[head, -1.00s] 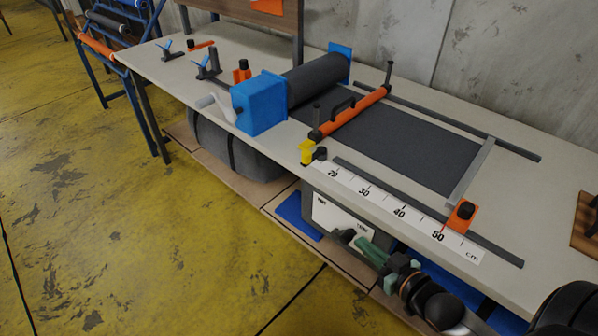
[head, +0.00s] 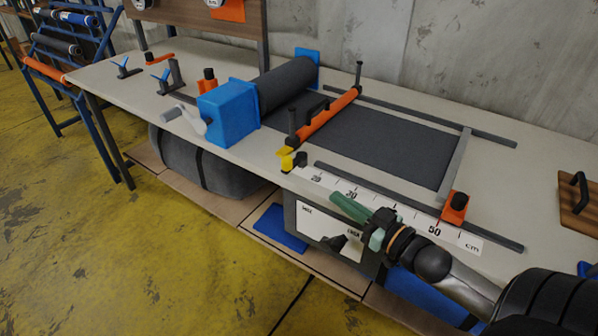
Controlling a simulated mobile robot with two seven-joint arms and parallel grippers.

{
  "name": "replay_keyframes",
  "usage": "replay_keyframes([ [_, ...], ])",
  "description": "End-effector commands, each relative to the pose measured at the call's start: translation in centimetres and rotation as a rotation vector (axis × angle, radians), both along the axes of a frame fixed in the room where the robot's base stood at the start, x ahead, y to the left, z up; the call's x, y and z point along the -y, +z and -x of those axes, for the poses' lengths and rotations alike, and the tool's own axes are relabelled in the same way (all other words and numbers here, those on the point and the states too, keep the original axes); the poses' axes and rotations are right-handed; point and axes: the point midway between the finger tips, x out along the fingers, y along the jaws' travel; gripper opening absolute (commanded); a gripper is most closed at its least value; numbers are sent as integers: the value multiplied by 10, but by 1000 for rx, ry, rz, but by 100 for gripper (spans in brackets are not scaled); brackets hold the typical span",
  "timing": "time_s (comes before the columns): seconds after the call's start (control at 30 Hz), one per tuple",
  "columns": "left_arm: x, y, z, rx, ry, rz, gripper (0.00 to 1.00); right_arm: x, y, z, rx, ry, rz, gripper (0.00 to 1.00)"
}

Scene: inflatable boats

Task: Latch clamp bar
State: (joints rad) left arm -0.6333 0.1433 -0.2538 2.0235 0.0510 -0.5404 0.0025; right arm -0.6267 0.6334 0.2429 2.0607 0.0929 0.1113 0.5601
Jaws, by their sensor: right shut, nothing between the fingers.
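The orange clamp bar (head: 332,113) lies across the dark grey fabric (head: 385,143) on the bench in the head view. A dark handle (head: 308,104) shows along its left side. Black posts (head: 358,72) rise at its ends. A yellow latch piece (head: 286,158) with a black knob beside it sits at the bar's near end; I cannot tell whether it is engaged. My right gripper (head: 340,200), with green fingers, is shut and empty. It appears in front of the ruler strip, to the right of the latch and apart from it. My left gripper is not in view.
A blue crank housing (head: 228,112) and fabric roll (head: 285,82) stand left of the bar. Grey rails (head: 420,205) and an orange stop with a black knob (head: 455,205) lie right. A grey box (head: 310,222) stands on the lower shelf. A wooden board (head: 580,205) lies far right.

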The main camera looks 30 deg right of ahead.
Motion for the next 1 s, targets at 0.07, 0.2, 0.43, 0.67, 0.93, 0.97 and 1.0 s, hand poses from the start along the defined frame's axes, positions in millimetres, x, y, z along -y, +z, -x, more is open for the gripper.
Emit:
replay_keyframes([
  [0.07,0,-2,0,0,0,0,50,-2,0,-9,3,1,0,0],
  [0.2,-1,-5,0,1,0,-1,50,-5,0,-29,4,1,0,0],
  [0.43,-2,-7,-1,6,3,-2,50,-10,0,-62,3,0,1,0],
  [0.67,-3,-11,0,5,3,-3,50,-16,1,-94,3,0,2,0],
  [0.93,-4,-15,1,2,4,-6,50,-20,0,-122,1,0,2,0],
  [0.97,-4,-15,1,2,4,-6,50,-21,0,-124,1,0,2,0],
  [1.0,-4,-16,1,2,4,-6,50,-22,0,-126,0,1,1,0],
])
